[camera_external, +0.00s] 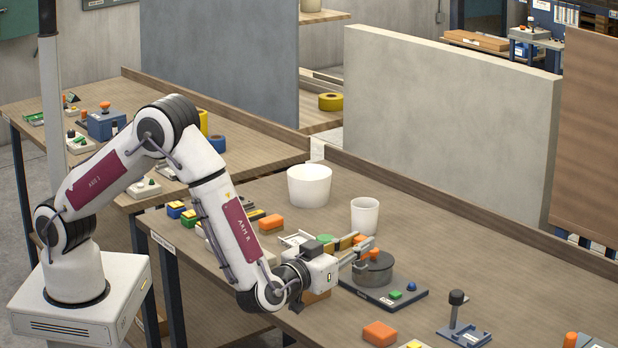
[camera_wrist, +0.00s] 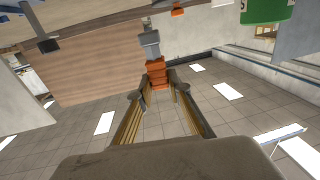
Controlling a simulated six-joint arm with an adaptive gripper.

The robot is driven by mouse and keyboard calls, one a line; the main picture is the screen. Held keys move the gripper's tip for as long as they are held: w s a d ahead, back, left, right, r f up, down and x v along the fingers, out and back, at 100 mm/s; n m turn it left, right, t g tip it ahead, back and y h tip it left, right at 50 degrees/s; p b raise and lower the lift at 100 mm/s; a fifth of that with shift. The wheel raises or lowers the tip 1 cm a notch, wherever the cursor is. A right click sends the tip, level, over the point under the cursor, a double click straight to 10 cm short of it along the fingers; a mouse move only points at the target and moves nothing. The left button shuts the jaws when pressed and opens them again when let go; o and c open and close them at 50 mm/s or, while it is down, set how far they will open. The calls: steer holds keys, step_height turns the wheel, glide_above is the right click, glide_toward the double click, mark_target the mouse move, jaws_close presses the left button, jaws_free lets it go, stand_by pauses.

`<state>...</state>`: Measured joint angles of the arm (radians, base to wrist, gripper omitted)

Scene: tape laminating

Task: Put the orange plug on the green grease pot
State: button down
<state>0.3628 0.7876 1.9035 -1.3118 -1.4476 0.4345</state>
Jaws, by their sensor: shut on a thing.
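My gripper (camera_external: 363,252) is level, low over the middle of the front table, beside the dark round pot. It is shut on the orange plug (camera_wrist: 157,73), which sits between the fingertips in the wrist view with a grey part beyond it. In the external view the orange plug (camera_external: 374,254) shows at the fingertips, above the dark pot; contact there is unclear. A green round thing (camera_external: 325,239) shows just behind my gripper and is partly hidden. A green cylinder (camera_wrist: 266,11) is cut off at the top right of the wrist view; I cannot tell if it is the grease pot.
The dark round pot (camera_external: 374,270) stands on a dark base with green and blue buttons. A white bowl (camera_external: 309,185) and white cup (camera_external: 364,216) stand behind. Orange blocks (camera_external: 380,333) (camera_external: 271,222) and a blue stand with a black knob (camera_external: 457,320) lie around.

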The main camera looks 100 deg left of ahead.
steer(key=shift+r, duration=0.1)
steer(key=shift+w+a+r+m+t+h, duration=1.8)
steer(key=shift+w+a+r+m+h, duration=1.2)
steer(key=shift+r+h, duration=1.3)
steer(key=shift+w+a+r+m+t+h, duration=2.15)
steer(key=shift+a+r+h, duration=1.3)
steer(key=shift+r, duration=1.7)
steer(key=s+a+f+m+g+h, duration=0.3)
steer(key=s+a+f+m+h, duration=0.1)
steer(key=s, duration=0.5)
steer(key=s+a+f+m+g+h, duration=0.3)
steer(key=s+a+f+m+h, duration=0.2)
steer(key=s, duration=0.5)
step_height(320, 180, down, 2)
steer(key=h, duration=0.2)
steer(key=shift+a+h, duration=0.2)
steer(key=shift+h, duration=0.15)
